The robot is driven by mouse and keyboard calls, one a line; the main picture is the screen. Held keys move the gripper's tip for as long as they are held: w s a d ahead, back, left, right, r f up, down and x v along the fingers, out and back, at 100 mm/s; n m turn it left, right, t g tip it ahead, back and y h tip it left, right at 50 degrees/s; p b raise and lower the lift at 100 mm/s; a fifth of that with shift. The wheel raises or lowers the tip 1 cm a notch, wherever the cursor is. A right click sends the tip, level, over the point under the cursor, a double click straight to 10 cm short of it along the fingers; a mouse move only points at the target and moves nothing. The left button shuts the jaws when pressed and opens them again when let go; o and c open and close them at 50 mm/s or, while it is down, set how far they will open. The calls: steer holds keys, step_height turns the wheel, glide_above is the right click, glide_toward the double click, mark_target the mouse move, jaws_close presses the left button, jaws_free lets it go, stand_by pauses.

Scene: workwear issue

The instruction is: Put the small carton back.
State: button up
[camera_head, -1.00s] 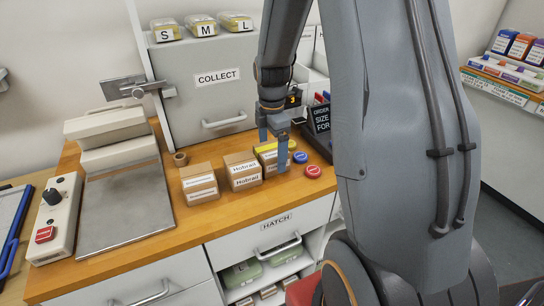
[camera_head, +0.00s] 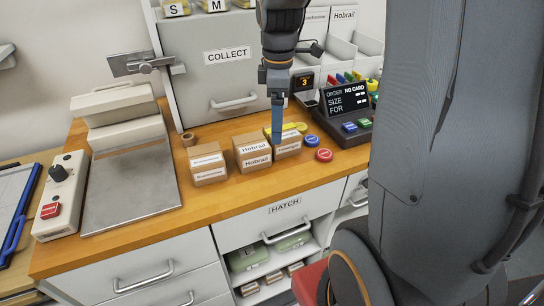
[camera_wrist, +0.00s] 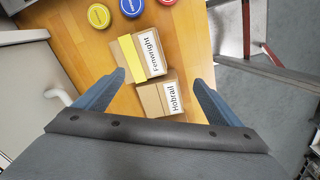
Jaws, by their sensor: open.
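Three brown cartons stand in a row on the wooden counter: a left carton (camera_head: 208,168), a middle one labelled Hobrail (camera_head: 252,154) and a right one labelled Fennright (camera_head: 289,152) with a yellow band. They look close in size; I cannot tell which is the small one. My gripper (camera_head: 277,143) points down at the Hobrail and Fennright cartons. In the wrist view my gripper (camera_wrist: 158,78) is open and empty, its fingers spread to either side of the Fennright (camera_wrist: 138,55) and Hobrail (camera_wrist: 160,96) cartons. I cannot tell its height above them.
Blue (camera_head: 312,141) and red (camera_head: 324,155) round buttons and a yellow one sit right of the cartons. An order display (camera_head: 346,98) reading NO CARD stands behind. A grey COLLECT cabinet (camera_head: 228,80) is at the back, a metal plate (camera_head: 130,190) left. Below, open shelves hold green boxes and small cartons.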

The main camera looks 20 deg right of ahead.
steer(key=s+a+f+m, duration=0.1)
steer(key=s+a+m, duration=0.1)
steer(key=s+m, duration=0.1)
steer(key=s+a+f+m, duration=0.2)
steer(key=s+m, duration=0.2)
steer(key=m, duration=0.1)
steer(key=s+a+f+m+t, duration=0.1)
steer(key=s+a+f+m, duration=0.1)
steer(key=s+a+m, duration=0.1)
steer(key=shift+s+f+m, duration=0.15)
steer(key=shift+s+m, duration=0.6)
steer(key=shift+m, duration=0.25)
